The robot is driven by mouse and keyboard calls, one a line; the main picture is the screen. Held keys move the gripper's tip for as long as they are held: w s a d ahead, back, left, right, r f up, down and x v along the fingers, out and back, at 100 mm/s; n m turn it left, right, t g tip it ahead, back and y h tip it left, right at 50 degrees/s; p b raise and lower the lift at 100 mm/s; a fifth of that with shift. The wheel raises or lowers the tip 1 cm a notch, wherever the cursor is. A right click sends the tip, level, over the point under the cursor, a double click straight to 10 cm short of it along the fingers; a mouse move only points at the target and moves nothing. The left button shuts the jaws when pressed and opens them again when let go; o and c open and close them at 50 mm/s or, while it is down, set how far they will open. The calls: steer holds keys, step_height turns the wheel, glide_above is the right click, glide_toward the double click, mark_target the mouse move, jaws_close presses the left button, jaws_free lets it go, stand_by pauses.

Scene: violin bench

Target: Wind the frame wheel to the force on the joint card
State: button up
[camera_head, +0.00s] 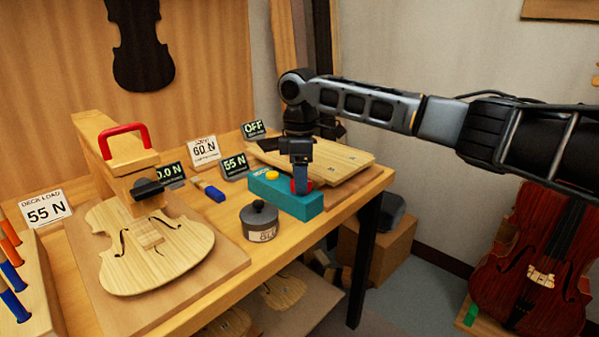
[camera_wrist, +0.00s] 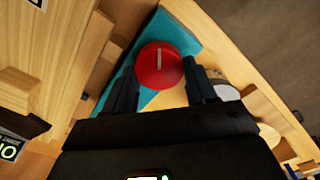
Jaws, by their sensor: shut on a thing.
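My gripper (camera_head: 301,185) points down at the right end of a teal block (camera_head: 268,194) on the bench. It is shut on a red round wheel (camera_wrist: 160,62), which has a white line across its top and sits on the teal block. In the wrist view a finger stands on each side of the wheel. A white card (camera_head: 204,152) behind reads 60 N; its small print is too small to read. A dark display (camera_head: 235,166) beside it appears to read 55 N, and another (camera_head: 170,175) 0.0 N.
A grey lidded pot (camera_head: 260,221) stands just in front of the teal block. An unfinished violin body (camera_head: 150,250) lies under a wooden press with a red handle (camera_head: 125,142). A DECK LOAD card (camera_head: 46,208) reads 55 N. Another display (camera_head: 254,129) reads OFF. Wooden plates (camera_head: 345,160) lie behind.

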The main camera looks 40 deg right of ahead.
steer(key=o, duration=1.1)
steer(key=shift+c, duration=0.2)
steer(key=shift+r, duration=0.1)
step_height(320, 180, up, 8)
steer(key=shift+f, duration=0.15)
stand_by(0.8)
